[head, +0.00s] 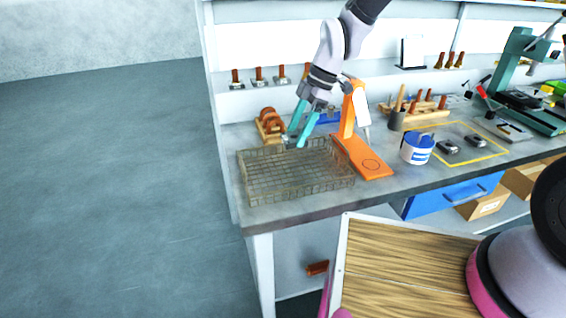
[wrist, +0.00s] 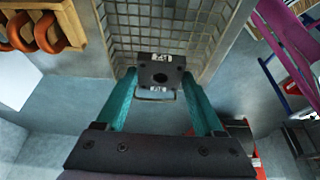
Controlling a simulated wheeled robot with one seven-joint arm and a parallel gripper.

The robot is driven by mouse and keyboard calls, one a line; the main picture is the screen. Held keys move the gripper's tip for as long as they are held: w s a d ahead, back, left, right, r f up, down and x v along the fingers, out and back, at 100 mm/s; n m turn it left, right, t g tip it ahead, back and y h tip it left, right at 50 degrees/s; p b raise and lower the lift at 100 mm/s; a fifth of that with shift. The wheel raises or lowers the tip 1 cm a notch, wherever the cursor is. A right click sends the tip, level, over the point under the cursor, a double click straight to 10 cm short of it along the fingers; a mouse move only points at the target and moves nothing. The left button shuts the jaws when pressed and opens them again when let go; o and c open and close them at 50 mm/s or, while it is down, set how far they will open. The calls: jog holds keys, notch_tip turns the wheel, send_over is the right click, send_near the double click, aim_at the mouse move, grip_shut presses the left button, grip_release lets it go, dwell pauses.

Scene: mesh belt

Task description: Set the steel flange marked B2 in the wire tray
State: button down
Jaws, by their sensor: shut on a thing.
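My gripper (head: 294,138) is shut on a dark steel flange (wrist: 152,85), a small block with a round hole and white marks that are too blurred to read. The flange also shows between the teal fingers in the head view (head: 289,141). The wire tray (head: 262,186) is an open mesh basket on the front left of the bench. My gripper holds the flange at the tray's back side, seemingly above the rim. In the wrist view the tray's mesh (wrist: 178,28) lies beyond the flange. The exact height over the tray is hard to tell.
An orange stand (head: 365,158) is close to the tray's right side. A wooden rack with brown rings (head: 269,124) stands behind it. A blue and white tub (head: 417,149) is further right, then two dark metal parts (head: 448,147) inside a yellow outline. The tray looks empty.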

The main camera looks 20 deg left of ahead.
aim_at(291, 172)
notch_tip(291, 172, down, 10)
jog(key=shift+a+r, duration=0.1)
jog(key=shift+a, duration=0.05)
dwell(0.3)
grip_release()
jog(key=v, duration=1.2)
